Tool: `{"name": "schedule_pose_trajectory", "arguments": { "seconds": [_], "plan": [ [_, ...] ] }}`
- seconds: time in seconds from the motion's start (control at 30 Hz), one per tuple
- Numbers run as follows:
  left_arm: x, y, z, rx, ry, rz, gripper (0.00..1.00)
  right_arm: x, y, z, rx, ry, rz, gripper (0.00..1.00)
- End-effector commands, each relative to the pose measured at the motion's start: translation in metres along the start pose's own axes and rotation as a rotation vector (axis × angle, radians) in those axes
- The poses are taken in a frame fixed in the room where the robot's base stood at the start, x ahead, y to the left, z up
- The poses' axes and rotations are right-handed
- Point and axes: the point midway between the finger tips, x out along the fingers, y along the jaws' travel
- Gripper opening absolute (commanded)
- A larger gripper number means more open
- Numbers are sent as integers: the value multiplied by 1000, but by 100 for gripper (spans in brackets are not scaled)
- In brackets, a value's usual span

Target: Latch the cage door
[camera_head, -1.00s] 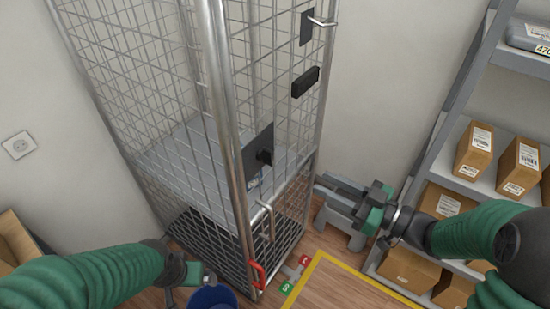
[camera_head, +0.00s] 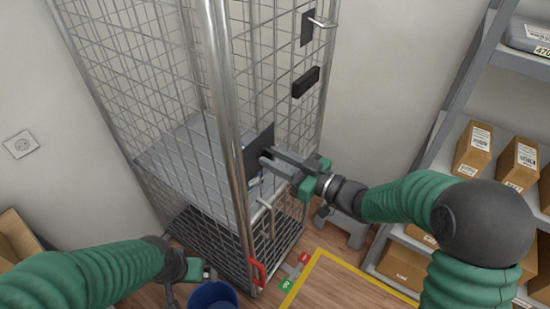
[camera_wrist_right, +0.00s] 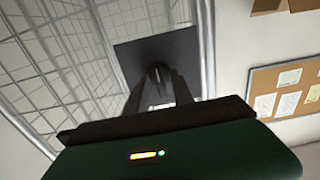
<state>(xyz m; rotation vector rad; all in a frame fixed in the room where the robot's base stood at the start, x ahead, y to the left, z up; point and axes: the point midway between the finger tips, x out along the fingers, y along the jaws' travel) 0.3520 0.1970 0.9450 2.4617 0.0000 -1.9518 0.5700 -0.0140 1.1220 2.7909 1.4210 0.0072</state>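The wire cage (camera_head: 225,90) stands upright, with its door (camera_head: 290,110) on the right side. A dark square plate (camera_head: 257,148) is on the door; it also shows in the wrist view (camera_wrist_right: 150,50). A metal handle (camera_head: 322,23) and a black block (camera_head: 305,82) sit higher up. My left gripper (camera_head: 190,280) is low at the left; its finger state is unclear.
A shelf (camera_head: 455,170) with several boxes stands at the right. A blue bin (camera_head: 212,296) is near my left gripper. A red lever (camera_head: 259,273) is at the cage's base. A grey step stool (camera_head: 345,228) stands behind my right arm. Yellow tape (camera_head: 355,276) marks the floor.

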Motion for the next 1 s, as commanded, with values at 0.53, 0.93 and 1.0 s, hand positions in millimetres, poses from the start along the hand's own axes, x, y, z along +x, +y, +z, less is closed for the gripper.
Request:
{"name": "schedule_pose_trajectory", "arguments": {
  "seconds": [0.53,0.93,1.0],
  "plan": [
    [0,0,0,0,0,0,91,0,0,0,-2,0,1,0],
    [18,0,4,0,0,0,91,0,0,3,-142,2,0,0],
    [24,0,6,0,0,0,91,0,0,4,-194,2,1,0]
  ]
}}
